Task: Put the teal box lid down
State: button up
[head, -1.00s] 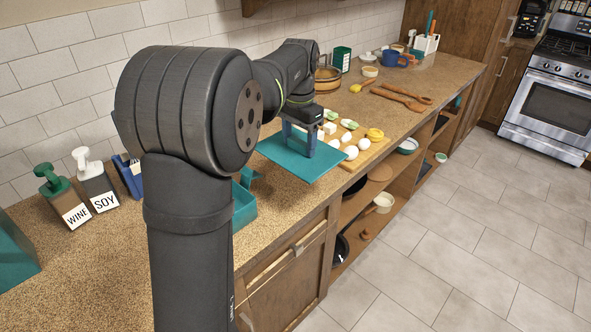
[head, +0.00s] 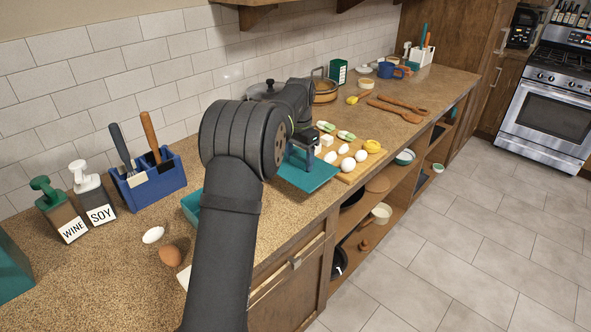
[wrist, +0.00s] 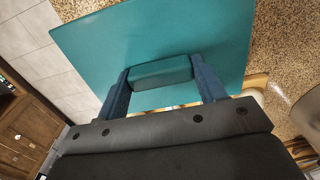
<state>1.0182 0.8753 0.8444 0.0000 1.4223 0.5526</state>
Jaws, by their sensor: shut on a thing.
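The teal box lid (head: 316,178) is a flat square plate held over the front part of the counter, just left of the egg board. My gripper (head: 302,158) is shut on its raised handle. In the wrist view the lid (wrist: 150,35) fills the upper middle, with its block handle (wrist: 161,72) between the blue fingers of my gripper (wrist: 162,76). I cannot tell whether the lid's underside touches the counter. The open teal box (head: 190,206) stands nearer to me on the counter, mostly hidden behind my arm.
The wooden board (head: 349,177) with eggs (head: 347,164) lies right beside the lid. A blue caddy (head: 150,186) with utensils, the wine (head: 62,215) and soy (head: 94,200) bottles, and a white (head: 153,235) and a brown egg (head: 171,256) stand left. The counter's front edge is close.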

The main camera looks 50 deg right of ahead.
aim_at(295, 168)
jog(key=shift+w+f, duration=0.45)
jog(key=shift+w, duration=0.3)
jog(key=shift+f, duration=2)
jog(key=shift+f, duration=0.1)
jog(key=o, duration=1)
notch_tip(295, 168, up, 12)
jog(key=shift+r, duration=0.1)
jog(key=shift+f, duration=4.35)
